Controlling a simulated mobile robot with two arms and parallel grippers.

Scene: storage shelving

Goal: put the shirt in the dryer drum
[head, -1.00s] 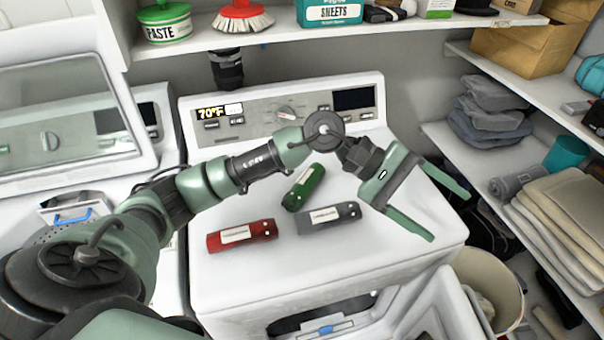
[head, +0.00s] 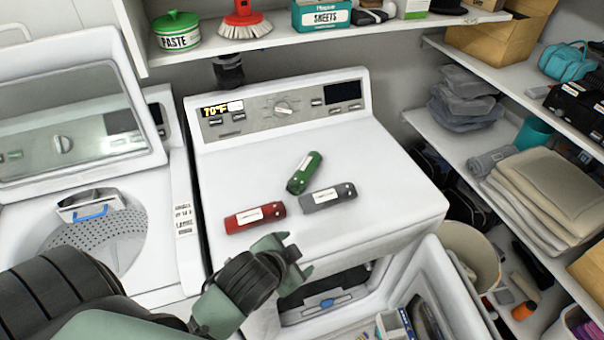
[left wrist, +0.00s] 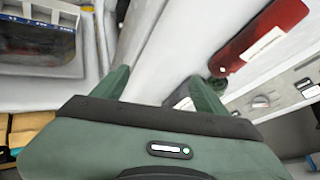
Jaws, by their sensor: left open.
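The white dryer (head: 400,180) stands in the middle of the head view. Its front door (head: 455,290) is swung open to the right, and the dark front opening (head: 335,283) shows partly. The drum's inside is mostly hidden. My left gripper (head: 290,262) is at the dryer's top front edge, left of the opening. In the left wrist view its two green fingers (left wrist: 160,88) are apart, with nothing visible between them. I cannot pick out the shirt for certain. My right gripper is in neither view.
Red (head: 255,217), green (head: 304,172) and grey (head: 328,196) cylinders lie on the dryer top. A cream bin (head: 470,250) stands right of the door. Folded cloths (head: 550,195) lie on the right shelf. An open washer (head: 160,225) is at left.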

